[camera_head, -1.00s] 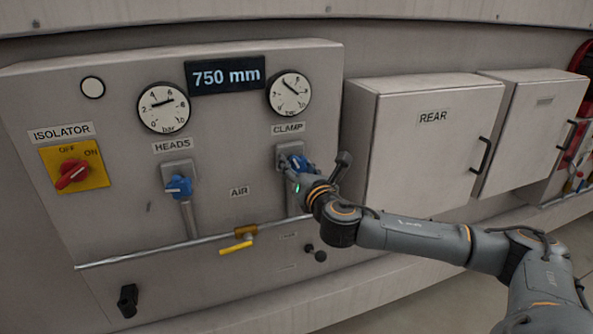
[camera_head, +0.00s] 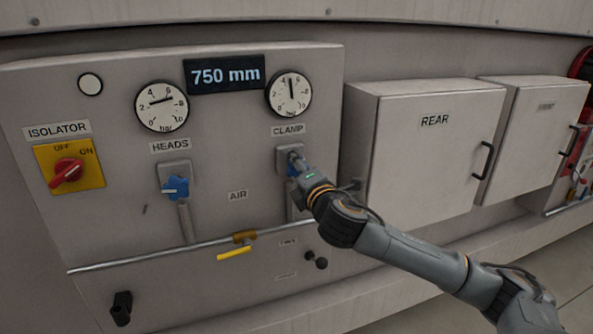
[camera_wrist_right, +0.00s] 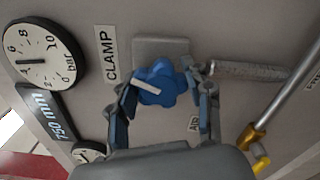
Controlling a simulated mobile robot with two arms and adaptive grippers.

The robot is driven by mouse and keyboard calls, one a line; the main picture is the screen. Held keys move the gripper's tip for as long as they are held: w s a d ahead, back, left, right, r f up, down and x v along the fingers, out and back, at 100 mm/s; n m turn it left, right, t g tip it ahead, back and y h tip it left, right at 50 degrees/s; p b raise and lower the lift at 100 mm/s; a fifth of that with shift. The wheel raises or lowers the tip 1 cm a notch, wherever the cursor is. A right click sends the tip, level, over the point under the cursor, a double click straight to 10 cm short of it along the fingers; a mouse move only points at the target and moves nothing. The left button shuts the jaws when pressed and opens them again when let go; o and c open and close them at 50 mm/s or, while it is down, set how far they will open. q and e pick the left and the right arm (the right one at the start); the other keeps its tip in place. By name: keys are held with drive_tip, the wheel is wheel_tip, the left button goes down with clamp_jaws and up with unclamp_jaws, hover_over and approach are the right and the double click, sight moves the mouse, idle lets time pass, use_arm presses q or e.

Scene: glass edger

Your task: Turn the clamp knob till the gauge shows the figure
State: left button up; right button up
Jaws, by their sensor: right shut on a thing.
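The blue clamp knob (camera_wrist_right: 161,83) sits below the CLAMP label (camera_head: 288,130), mostly hidden by my right gripper in the head view. My right gripper (camera_wrist_right: 163,92) is shut on it, with one finger on each side in the wrist view. The clamp gauge (camera_head: 289,93) is a round white dial in bar above the label. Its needle points almost straight up, at about 5, between the 4 and the 6. The gauge also shows in the wrist view (camera_wrist_right: 45,55). My left gripper is out of view.
A blue HEADS knob (camera_head: 175,187) with its own gauge (camera_head: 161,106) is left of the clamp knob. A display (camera_head: 224,74) reads 750 mm. A red isolator switch (camera_head: 67,171), a yellow valve handle (camera_head: 234,253) and the REAR cabinet (camera_head: 430,155) are nearby.

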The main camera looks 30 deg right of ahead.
drive_tip(key=shift+m, duration=0.7)
drive_tip(key=o, duration=1.2)
drive_tip(key=v, duration=1.2)
